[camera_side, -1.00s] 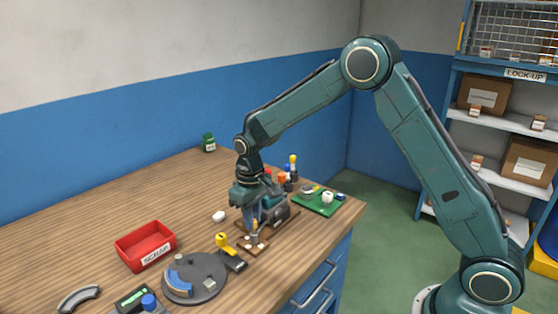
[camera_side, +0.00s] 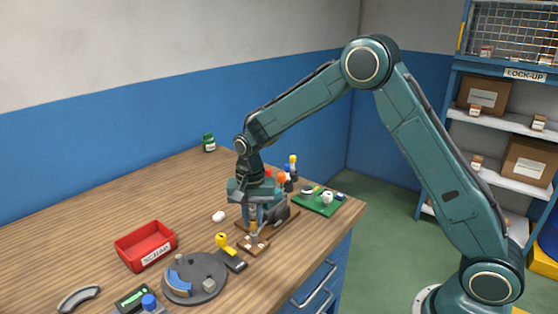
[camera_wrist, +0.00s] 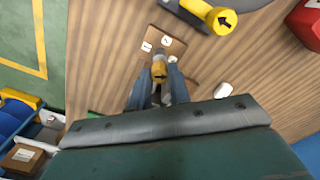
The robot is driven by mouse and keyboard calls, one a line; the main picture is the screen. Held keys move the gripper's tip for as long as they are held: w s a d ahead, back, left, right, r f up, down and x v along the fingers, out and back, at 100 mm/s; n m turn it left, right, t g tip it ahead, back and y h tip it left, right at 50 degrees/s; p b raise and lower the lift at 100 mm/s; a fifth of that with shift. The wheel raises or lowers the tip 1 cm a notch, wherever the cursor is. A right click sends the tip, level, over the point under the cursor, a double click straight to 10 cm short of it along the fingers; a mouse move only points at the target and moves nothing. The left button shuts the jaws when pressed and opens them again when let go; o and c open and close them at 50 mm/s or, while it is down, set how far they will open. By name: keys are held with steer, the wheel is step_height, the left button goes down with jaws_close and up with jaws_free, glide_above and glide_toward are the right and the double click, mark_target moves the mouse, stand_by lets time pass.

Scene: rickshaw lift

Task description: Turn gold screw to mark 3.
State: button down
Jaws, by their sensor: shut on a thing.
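The gold screw (camera_wrist: 159,71) stands between my gripper's blue fingers in the wrist view. My gripper (camera_wrist: 159,82) is shut on it. In the side view the screw's gold top (camera_side: 253,227) shows at the fingertips, above a small brown block (camera_side: 252,244). The block (camera_wrist: 176,49) carries small white mark plates (camera_wrist: 146,46); another plate (camera_wrist: 166,40) is beside it. Their figures are too small to read surely. The near part of the block is hidden by the fingers and screw, so the screw's pointing direction cannot be told.
A yellow-knobbed dark piece (camera_side: 223,241) lies close to the block; its knob (camera_wrist: 222,20) bears a black arrow. A grey round plate (camera_side: 207,291), a red scrap bin (camera_side: 131,253) and a green board (camera_side: 312,207) stand around. A white lump (camera_side: 218,216) lies behind.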

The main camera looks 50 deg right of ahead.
mark_target(253, 221)
steer(key=m, duration=0.5)
stand_by(0.4)
steer(key=c, duration=1.3)
jaws_free()
steer(key=shift+r, duration=0.15)
step_height(253, 221, up, 14)
steer(key=shift+f, duration=0.2)
